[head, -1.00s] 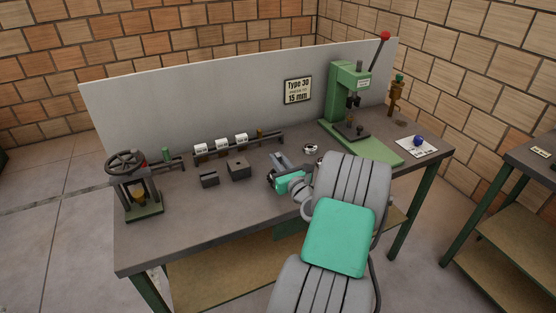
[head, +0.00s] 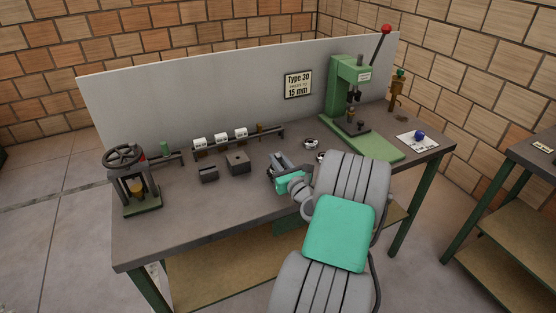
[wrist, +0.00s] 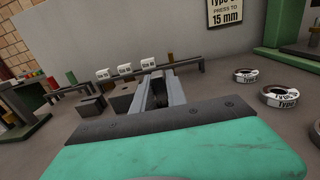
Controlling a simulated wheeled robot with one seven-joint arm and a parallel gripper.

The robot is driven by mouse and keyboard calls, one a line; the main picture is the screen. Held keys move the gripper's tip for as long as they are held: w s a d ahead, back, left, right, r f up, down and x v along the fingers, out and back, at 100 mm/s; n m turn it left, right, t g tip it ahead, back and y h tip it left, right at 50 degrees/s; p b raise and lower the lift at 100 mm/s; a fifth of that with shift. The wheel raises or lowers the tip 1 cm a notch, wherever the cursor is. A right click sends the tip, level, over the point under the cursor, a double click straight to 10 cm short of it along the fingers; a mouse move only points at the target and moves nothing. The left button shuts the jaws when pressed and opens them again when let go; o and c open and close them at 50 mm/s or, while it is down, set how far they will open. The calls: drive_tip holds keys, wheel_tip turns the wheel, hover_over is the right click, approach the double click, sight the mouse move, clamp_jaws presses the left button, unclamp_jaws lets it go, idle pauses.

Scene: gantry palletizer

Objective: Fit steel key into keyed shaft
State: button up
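My gripper (head: 282,163) is over the middle of the bench, right of the dark blocks. In the wrist view its two grey fingers (wrist: 159,84) stand apart. Something dark shows between them, but I cannot tell whether it is held or lies beyond. I cannot make out the steel key for certain. I cannot pick out the keyed shaft for certain either. A dark block with a hole in its top (head: 238,163) and a smaller dark block (head: 208,174) sit left of my gripper.
A rack with white size labels (head: 221,140) runs behind the blocks. A green lever press (head: 347,90) stands at the right, a handwheel press (head: 136,180) at the left. Labelled rings (wrist: 285,96) lie right of my gripper. The bench front (head: 200,220) is clear.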

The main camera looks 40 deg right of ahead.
drive_tip(key=o, duration=0.4)
drive_tip(key=shift+s, duration=0.1)
drive_tip(key=b+v, duration=0.1)
drive_tip(key=v, duration=0.6)
drive_tip(key=shift+s+a+r, duration=0.1)
drive_tip(key=shift+s+a, duration=0.1)
drive_tip(key=shift+s, duration=0.15)
